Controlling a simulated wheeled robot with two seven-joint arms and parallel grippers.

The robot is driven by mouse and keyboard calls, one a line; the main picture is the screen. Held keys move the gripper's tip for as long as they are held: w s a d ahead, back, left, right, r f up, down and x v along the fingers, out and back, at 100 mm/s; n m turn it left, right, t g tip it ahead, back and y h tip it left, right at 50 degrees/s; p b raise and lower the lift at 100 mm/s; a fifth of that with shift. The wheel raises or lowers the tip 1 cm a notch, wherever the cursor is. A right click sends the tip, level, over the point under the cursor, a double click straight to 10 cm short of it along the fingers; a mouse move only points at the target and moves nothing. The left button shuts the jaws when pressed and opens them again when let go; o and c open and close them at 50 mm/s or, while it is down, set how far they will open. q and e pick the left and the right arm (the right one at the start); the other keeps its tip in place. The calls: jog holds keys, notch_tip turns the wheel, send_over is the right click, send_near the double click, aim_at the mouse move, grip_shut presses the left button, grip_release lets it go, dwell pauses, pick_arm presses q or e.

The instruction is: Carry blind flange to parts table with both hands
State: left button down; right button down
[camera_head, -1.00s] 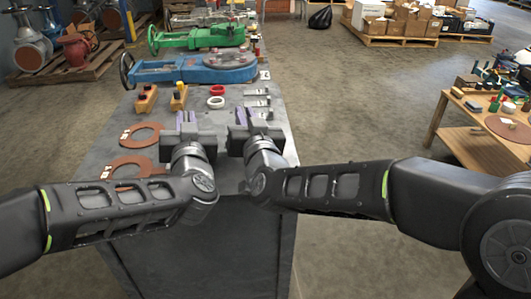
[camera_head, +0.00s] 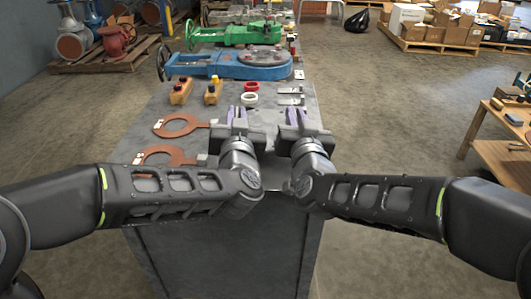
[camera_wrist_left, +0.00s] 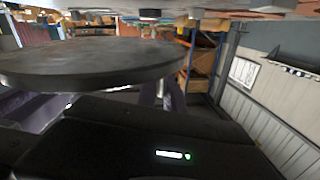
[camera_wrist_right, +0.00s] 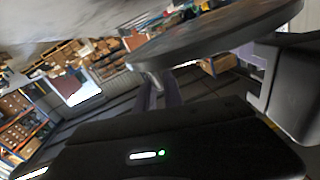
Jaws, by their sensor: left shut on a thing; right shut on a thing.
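The blind flange is a thick dark grey disc. It shows close up in the left wrist view (camera_wrist_left: 90,65) and tilted in the right wrist view (camera_wrist_right: 215,38). In the head view I cannot clearly make it out against the grey bench. My left gripper (camera_head: 237,115) and right gripper (camera_head: 297,117) are side by side over the near part of the bench, both shut on the flange. The fingertip contact is largely hidden by the disc. A wooden table (camera_head: 487,155) with small parts, likely the parts table, is at the right edge, partly cut off.
Open concrete floor (camera_head: 395,105) lies between bench and wooden table. Pallets stand further back.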

pick_arm(q)
jog(key=shift+f, duration=0.35)
pick_arm(e)
jog(key=shift+f, duration=0.15)
